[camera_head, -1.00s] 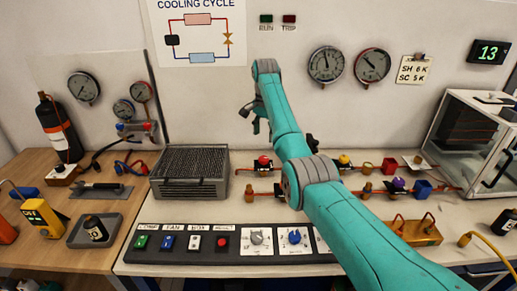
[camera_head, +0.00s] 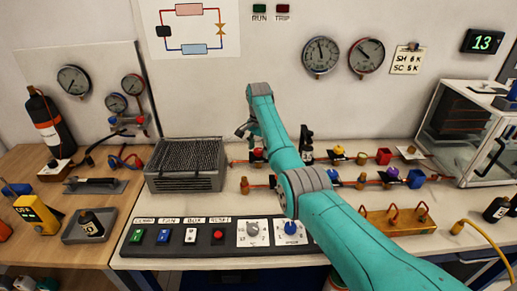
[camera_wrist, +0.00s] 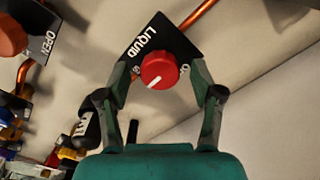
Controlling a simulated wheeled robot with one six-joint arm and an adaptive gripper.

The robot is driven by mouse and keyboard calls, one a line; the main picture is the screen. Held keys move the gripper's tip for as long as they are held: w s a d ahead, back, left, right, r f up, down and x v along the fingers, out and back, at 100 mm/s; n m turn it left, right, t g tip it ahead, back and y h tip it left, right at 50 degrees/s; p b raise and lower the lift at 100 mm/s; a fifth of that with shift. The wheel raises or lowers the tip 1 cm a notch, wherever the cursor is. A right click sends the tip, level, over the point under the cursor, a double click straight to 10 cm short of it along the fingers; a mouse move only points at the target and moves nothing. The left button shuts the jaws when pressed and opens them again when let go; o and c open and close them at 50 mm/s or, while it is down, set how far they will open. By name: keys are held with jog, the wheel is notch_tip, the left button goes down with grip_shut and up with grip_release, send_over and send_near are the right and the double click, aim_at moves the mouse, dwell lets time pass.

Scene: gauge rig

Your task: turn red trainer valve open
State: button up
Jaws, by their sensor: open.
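The red valve knob (camera_wrist: 159,71) is in the middle of the wrist view, on a black plate (camera_wrist: 176,38) marked LIQUID. A white line on the knob slants to the lower left. My gripper (camera_wrist: 158,76) is open, with one finger at each side of the knob; I cannot tell whether they touch it. In the head view the red knob (camera_head: 258,154) shows at the left end of the back pipe line, partly behind my arm. My gripper (camera_head: 244,131) is just above it there, small and partly hidden.
Another red-orange knob (camera_wrist: 10,36) with an OPEN plate is at the wrist view's upper left. A finned condenser box (camera_head: 187,166) stands left of the valve, and a yellow knob (camera_head: 338,150) right of it. A switch panel (camera_head: 205,240) lies in front.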

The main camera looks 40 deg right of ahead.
jog(key=c, duration=1.1)
jog(key=shift+c, duration=0.2)
jog(key=shift+n, duration=0.3)
jog(key=n, duration=0.3)
jog(key=shift+n, duration=0.4)
jog(key=n, duration=0.9)
jog(key=shift+n, duration=2.2)
